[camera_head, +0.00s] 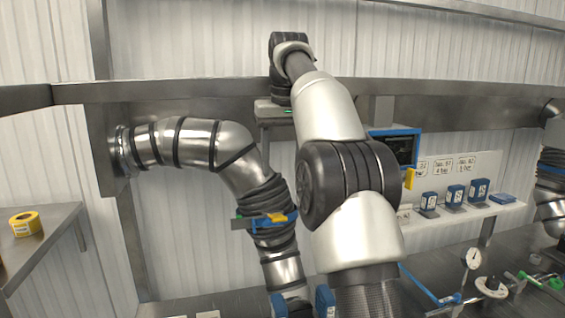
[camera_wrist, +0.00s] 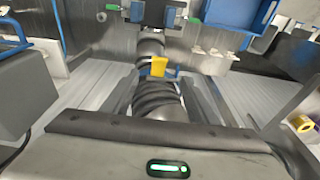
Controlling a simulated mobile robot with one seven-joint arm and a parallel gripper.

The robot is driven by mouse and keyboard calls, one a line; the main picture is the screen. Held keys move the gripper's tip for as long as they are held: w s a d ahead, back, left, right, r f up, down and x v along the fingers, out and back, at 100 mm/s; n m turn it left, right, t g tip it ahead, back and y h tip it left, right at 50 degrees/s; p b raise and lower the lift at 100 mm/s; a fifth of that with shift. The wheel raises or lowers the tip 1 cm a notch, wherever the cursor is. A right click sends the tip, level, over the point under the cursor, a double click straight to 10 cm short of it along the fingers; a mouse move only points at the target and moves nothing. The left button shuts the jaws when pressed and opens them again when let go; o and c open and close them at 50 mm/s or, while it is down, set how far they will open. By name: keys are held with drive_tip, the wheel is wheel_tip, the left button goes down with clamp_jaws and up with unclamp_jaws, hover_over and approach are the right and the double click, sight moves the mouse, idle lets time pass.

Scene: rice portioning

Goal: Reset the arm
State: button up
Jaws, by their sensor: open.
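My arm rises through the middle of the head view and bends over at the top, near the grey beam. My gripper (camera_head: 276,115) is at the far end, small and partly lost against the beam and wall. Its grey body with a green light fills the bottom of the wrist view. My gripper is open, and I see nothing held in it.
A steel pipe with a black ribbed section (camera_head: 268,200) and a yellow tag stands left of my arm. A blue-framed screen (camera_head: 395,148) and a shelf of small blue boxes (camera_head: 455,194) are at right. A yellow tape roll (camera_head: 25,223) sits on the left shelf.

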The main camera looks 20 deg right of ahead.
drive_tip(key=s+a+t, duration=0.1)
drive_tip(key=s+a, duration=0.1)
drive_tip(key=s, duration=0.6)
drive_tip(key=s+a+t, duration=0.1)
drive_tip(key=s+a, duration=0.1)
drive_tip(key=s, duration=0.6)
drive_tip(key=s+f+t, duration=0.1)
drive_tip(key=s+f, duration=1.4)
drive_tip(key=s, duration=0.3)
drive_tip(key=shift+a+t, duration=0.3)
drive_tip(key=shift+a, duration=0.1)
